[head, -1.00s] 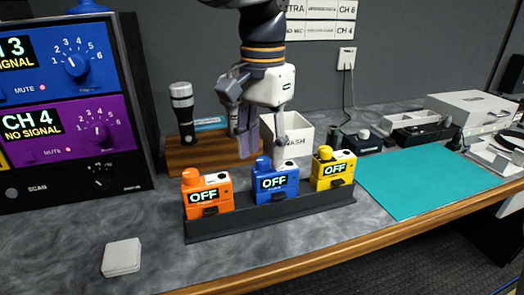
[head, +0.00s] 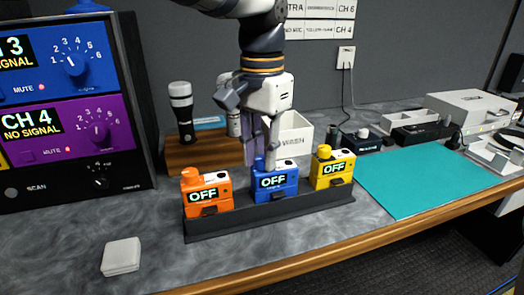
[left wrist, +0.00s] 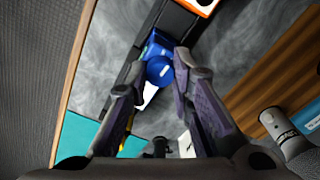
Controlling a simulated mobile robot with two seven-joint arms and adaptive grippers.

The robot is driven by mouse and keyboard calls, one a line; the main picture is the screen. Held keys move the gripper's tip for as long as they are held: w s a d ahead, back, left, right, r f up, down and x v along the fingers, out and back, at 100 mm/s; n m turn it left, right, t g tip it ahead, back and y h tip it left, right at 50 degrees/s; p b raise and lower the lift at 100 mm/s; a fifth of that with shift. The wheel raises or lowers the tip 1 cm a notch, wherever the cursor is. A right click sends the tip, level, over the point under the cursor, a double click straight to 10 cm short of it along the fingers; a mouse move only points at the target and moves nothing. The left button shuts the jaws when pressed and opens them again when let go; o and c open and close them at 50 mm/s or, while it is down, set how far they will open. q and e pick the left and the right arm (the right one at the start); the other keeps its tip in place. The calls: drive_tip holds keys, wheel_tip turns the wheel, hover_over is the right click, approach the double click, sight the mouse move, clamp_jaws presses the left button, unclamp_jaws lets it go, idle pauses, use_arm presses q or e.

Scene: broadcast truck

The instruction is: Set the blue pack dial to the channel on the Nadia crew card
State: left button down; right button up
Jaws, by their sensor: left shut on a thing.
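The blue pack (head: 276,187) stands upright in the middle of the dark rack, its screen reading OFF. Its blue dial (head: 261,163) is on top at the left; the dial also shows in the left wrist view (left wrist: 159,70). My left gripper (head: 267,155) points down over the pack, shut on the dial, with a finger on either side of it. The fingers partly hide the dial in the head view, so its setting cannot be read. Cards with channel numbers (head: 320,20) hang on the back wall; I cannot make out the name Nadia. My right gripper is not in view.
An orange pack (head: 207,193) and a yellow pack (head: 333,170) flank the blue one in the rack (head: 230,228), both reading OFF. The channel panel (head: 75,100) stands at left. A white box (head: 296,130) is behind the gripper. The teal mat (head: 425,180) is bare.

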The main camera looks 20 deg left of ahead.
use_arm(q)
drive_tip(key=m, duration=0.8)
drive_tip(key=shift+m, duration=0.3)
drive_tip(key=m, duration=0.4)
drive_tip(key=shift+m, duration=2.3)
drive_tip(key=c, duration=1.4)
unclamp_jaws()
